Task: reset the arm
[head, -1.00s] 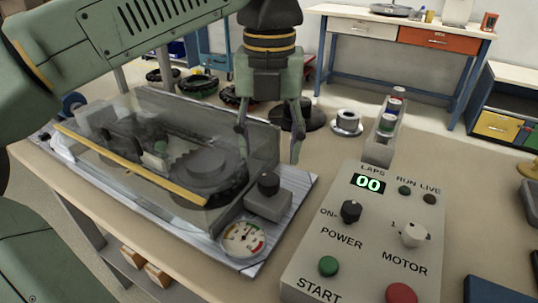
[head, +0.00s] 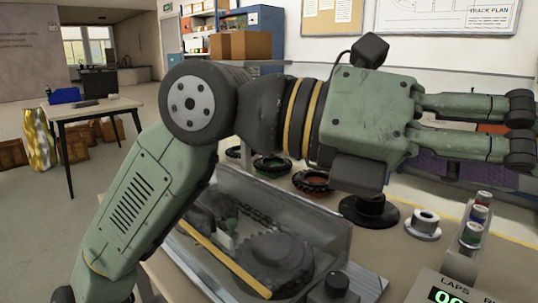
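My arm is folded in front of the head camera, its green link (head: 130,205) rising from the lower left to a dark elbow-like joint. My gripper (head: 521,127) points to the right, high above the bench. Its two green fingers with dark tips lie one above the other with a gap between them, so it is open, with nothing between the fingers. My wrist and gripper hide part of the back wall and the room behind.
Below my arm, a clear-walled box with dark gears (head: 276,257) sits on the bench. A ringed spool (head: 426,222), a rack of coloured cylinders (head: 472,235) and a control panel (head: 450,292) are at the right. A small table (head: 90,108) stands far left.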

